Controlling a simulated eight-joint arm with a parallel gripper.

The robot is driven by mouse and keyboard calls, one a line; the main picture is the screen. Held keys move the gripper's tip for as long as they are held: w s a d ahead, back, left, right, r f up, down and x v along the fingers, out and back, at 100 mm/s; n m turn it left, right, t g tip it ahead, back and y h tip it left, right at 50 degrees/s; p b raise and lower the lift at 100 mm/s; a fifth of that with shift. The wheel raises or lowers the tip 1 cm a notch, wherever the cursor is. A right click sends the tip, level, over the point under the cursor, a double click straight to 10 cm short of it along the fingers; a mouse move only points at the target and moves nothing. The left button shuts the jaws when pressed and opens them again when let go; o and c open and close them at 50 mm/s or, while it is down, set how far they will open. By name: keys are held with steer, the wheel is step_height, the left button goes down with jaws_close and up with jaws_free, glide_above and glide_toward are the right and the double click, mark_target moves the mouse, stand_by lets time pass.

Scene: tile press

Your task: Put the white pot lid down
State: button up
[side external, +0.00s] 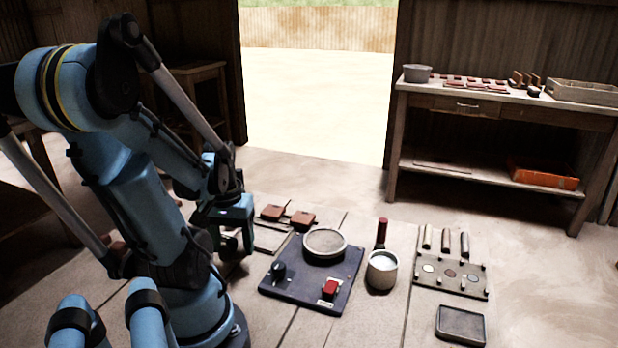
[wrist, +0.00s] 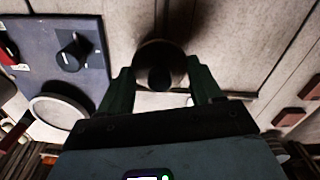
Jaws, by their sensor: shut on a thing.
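In the wrist view my gripper (wrist: 160,84) is shut on a round lid with a dark knob (wrist: 159,77), taken as the white pot lid (wrist: 158,50). The lid looks grey-brown in shadow. Wooden boards show beyond it; I cannot tell whether it touches them. The pale pot (side external: 381,272) stands open on the right of the panel, with white contents showing.
A dark panel (side external: 284,289) bears a round disc (side external: 324,242), a black dial (side external: 278,271) and a red switch (side external: 330,288). Brown tiles (side external: 303,219) lie behind my gripper's side. A plate with round wells (side external: 450,275) and a dark tray (side external: 461,325) are at right.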

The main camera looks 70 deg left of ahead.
mark_target(234, 252)
steer(key=shift+f, duration=1.85)
steer(key=shift+f, duration=0.15)
steer(key=o, duration=1)
